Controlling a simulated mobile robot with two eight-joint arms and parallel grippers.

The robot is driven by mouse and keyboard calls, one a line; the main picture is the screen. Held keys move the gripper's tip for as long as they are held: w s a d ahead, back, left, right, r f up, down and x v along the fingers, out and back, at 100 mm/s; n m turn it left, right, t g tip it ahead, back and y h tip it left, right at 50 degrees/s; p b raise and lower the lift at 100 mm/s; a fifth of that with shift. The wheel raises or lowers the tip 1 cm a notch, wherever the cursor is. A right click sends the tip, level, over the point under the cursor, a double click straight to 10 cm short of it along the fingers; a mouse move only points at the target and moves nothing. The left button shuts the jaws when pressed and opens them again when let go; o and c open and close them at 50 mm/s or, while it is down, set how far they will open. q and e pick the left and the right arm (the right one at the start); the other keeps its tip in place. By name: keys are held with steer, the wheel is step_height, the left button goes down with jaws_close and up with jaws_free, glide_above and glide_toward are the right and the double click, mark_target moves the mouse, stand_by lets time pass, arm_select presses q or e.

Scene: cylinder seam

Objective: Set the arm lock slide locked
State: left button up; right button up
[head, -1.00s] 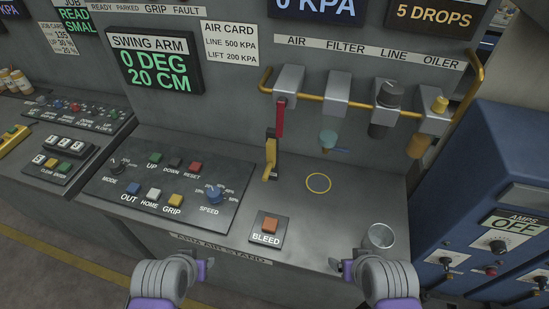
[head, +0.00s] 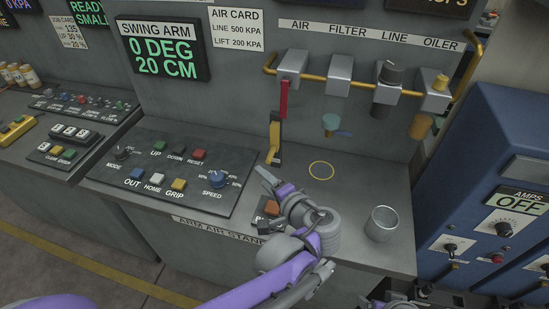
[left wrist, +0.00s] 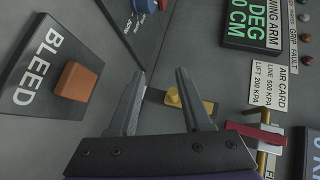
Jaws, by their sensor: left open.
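The yellow slide (head: 274,140), which I take to be the arm lock slide, stands on a dark mount at the back of the worktop, below a red lever (head: 283,98). In the left wrist view the yellow slide (left wrist: 175,97) shows between and beyond the fingers. My left gripper (head: 266,180) is just in front of the slide in the head view, open and apart from it. It also shows open in the left wrist view (left wrist: 158,98). Only a dark piece, perhaps of my right gripper, shows at the bottom edge of the head view; its jaws cannot be made out.
The BLEED button (left wrist: 75,81) lies close beside my left gripper, partly covered by it in the head view. A button panel (head: 170,175) is to the left. A metal cup (head: 381,224) stands at right. A yellow ring mark (head: 321,170) lies on clear worktop.

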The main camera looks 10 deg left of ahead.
arm_select(q)
steer(key=t, duration=0.2)
glide_toward(271, 145)
steer(key=s+a+f+x, duration=0.1)
steer(key=x, duration=0.9)
steer(key=shift+s+m+y, duration=0.15)
steer(key=shift+m+y, duration=0.25)
steer(key=shift+a, duration=0.1)
steer(key=shift+c, duration=0.3)
jaws_close()
steer(key=shift+r, duration=0.1)
